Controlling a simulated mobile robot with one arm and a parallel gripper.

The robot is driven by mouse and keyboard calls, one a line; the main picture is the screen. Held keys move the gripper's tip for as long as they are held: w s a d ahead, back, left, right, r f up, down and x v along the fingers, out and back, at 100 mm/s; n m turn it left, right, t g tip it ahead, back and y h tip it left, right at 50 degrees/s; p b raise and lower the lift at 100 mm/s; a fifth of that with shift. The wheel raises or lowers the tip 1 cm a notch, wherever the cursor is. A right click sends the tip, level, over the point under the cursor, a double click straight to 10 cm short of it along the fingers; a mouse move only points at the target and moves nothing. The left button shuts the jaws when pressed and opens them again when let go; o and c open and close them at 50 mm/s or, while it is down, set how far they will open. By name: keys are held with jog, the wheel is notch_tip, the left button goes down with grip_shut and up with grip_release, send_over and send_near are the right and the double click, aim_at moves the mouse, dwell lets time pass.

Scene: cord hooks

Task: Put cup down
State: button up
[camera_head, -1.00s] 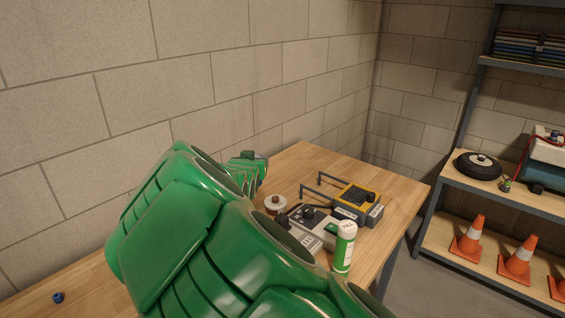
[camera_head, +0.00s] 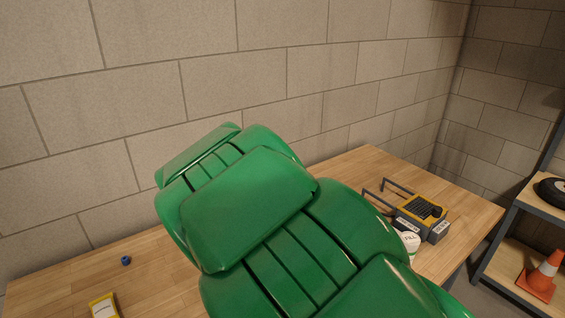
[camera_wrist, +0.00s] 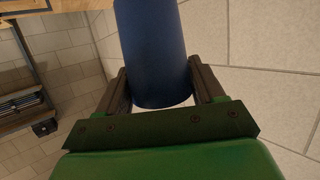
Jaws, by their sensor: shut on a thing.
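In the wrist view, a dark blue cylinder, which I take to be the cup (camera_wrist: 152,50), stands between the two dark fingers of my gripper (camera_wrist: 160,88). The gripper is shut on it. The cup's far end runs out of the top of the picture. In the head view, my green arm covers the middle and hides both the gripper and the cup. The wooden workbench (camera_head: 200,270) runs along the block wall. I cannot tell how far the cup is from the bench top.
A small blue object (camera_head: 126,260) and a yellow-edged item (camera_head: 104,306) lie on the bench at left. A yellow device with a keypad (camera_head: 420,211) and a white-lidded container (camera_head: 409,241) are at right. An orange cone (camera_head: 541,275) stands on the shelf beyond.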

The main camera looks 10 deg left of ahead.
jog(key=s+a+f, duration=0.4)
jog(key=s+a, duration=0.5)
jog(key=s, duration=0.2)
jog(key=s+a+f, duration=0.4)
jog(key=s+a, duration=0.5)
jog(key=s, duration=0.2)
jog(key=s+a+f+m+h, duration=0.15)
jog(key=s+f, duration=0.25)
jog(key=s, duration=0.7)
jog(key=shift+n, duration=0.25)
jog(key=shift+a+f, duration=0.1)
jog(key=shift+f, duration=3.35)
jog(key=shift+f, duration=0.55)
jog(key=o, duration=1.1)
